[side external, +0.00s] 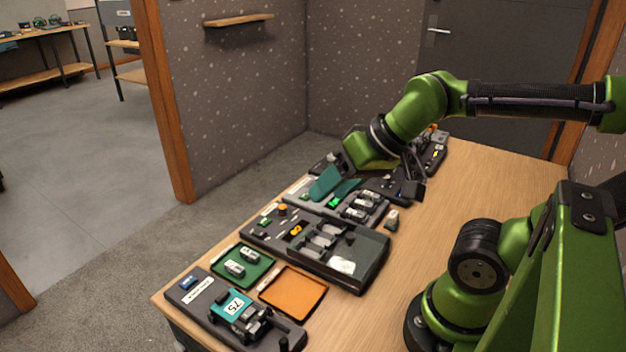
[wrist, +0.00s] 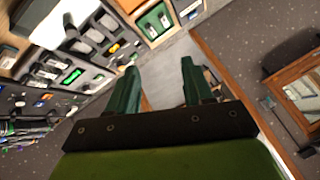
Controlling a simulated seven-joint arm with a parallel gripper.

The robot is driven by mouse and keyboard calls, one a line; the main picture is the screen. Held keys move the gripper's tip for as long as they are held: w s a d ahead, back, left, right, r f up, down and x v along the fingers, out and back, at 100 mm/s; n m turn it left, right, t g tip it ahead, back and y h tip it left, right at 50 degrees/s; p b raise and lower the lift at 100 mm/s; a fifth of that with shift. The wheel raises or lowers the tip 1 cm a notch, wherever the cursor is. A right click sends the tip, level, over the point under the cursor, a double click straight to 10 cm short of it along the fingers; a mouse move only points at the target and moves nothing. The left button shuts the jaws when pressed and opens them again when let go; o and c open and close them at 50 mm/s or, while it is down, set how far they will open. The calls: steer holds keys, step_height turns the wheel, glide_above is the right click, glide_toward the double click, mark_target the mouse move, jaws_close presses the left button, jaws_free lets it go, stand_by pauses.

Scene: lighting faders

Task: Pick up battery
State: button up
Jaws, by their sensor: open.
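My gripper (side external: 336,186) is open and empty, above the far-middle part of the row of devices on the table; its two teal fingers stand apart in the wrist view (wrist: 158,82). Two small pale blocks that look like batteries (side external: 240,262) lie in a green tray (side external: 262,274) near the front left. Several similar grey-white blocks (side external: 361,207) sit in a dark unit with a green display (side external: 334,202), below and right of my fingers. One small loose block (side external: 392,218) lies on the wood beside that unit. I cannot tell which block the task means.
A dark console with slider-like bays (side external: 318,240) lies between the unit and the trays. An empty orange tray (side external: 293,290) sits right of the green tray. The table's right side (side external: 480,190) is clear wood.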

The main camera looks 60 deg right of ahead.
steer(key=w+d+f+m+g+h, duration=0.25)
steer(key=w+d, duration=0.25)
steer(key=d, duration=0.6)
steer(key=n+g, duration=0.5)
steer(key=n, duration=0.2)
glide_above(355, 213)
step_height(355, 213, down, 3)
steer(key=shift+m+y, duration=0.25)
steer(key=f, duration=1.1)
steer(key=shift+w+a+f, duration=0.1)
steer(key=shift+w, duration=0.25)
steer(key=shift+s+d+f, duration=0.1)
steer(key=shift+s+f, duration=0.05)
steer(key=shift+f, duration=1.2)
steer(key=shift+s+d+f, duration=0.1)
steer(key=shift+s+f, duration=0.05)
steer(key=shift+f, duration=1.15)
steer(key=shift+c, duration=0.5)
jaws_close()
